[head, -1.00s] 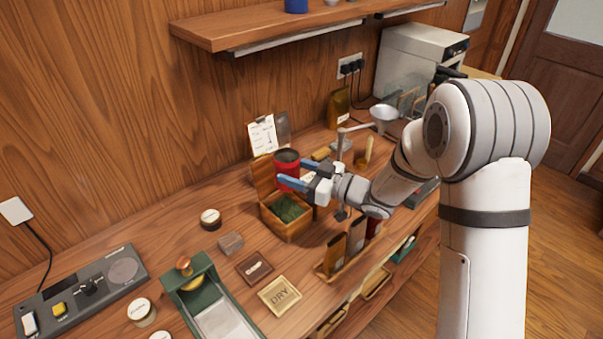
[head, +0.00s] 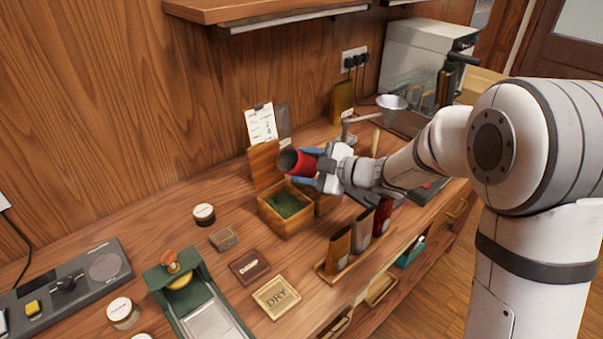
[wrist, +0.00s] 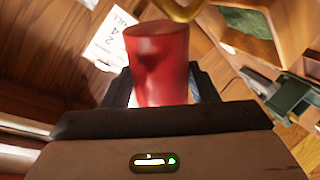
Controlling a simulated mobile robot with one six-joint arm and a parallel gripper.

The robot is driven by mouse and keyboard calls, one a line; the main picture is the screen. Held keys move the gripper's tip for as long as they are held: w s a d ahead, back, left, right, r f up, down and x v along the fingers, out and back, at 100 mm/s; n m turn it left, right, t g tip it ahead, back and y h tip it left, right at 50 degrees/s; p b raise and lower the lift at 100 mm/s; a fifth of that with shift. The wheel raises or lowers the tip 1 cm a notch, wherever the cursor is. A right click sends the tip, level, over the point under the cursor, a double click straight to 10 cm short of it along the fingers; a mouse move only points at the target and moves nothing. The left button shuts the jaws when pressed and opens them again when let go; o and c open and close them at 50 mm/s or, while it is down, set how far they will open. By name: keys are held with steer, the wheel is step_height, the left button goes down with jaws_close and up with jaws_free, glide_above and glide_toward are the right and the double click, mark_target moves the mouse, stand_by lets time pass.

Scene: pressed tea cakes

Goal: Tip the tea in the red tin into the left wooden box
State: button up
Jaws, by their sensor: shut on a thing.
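The red tin (head: 302,163) is tilted far over to the left, with its dark open mouth facing left above the left wooden box. My gripper (head: 318,170) is shut on the tin. The wrist view also shows the red tin (wrist: 160,68) between the fingers. The left wooden box (head: 290,226) stands open on the counter, its lid raised at the back, with green tea (head: 287,204) inside. I see no tea falling from the tin. A second wooden box (head: 327,205) stands just right of it, mostly hidden behind my gripper.
A DRY plaque (head: 277,297), a dark plaque (head: 250,266) and a small brown block (head: 224,239) lie in front. A clipboard (head: 261,124) leans behind, under a wall shelf (head: 250,12).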

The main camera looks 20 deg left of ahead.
steer(key=n+b, duration=0.1)
steer(key=b, duration=0.1)
steer(key=f+n+t+h+b, duration=0.1)
steer(key=n+b, duration=0.1)
steer(key=b, duration=0.1)
steer(key=shift+f, duration=0.15)
steer(key=n+b, duration=0.1)
steer(key=b, duration=0.1)
steer(key=n+t+h+b, duration=0.1)
steer(key=b, duration=0.1)
steer(key=f+n+t+b, duration=0.1)
steer(key=b, duration=0.1)
steer(key=shift+s+a+b, duration=0.2)
steer(key=shift+s+b, duration=0.1)
steer(key=shift+b, duration=0.05)
steer(key=shift+n+h+b, duration=0.3)
steer(key=shift+n+b, duration=0.1)
steer(key=shift+b, duration=0.05)
steer(key=shift+t, duration=0.3)
steer(key=shift+s+r, duration=0.1)
steer(key=shift+r, duration=0.15)
stand_by(1.6)
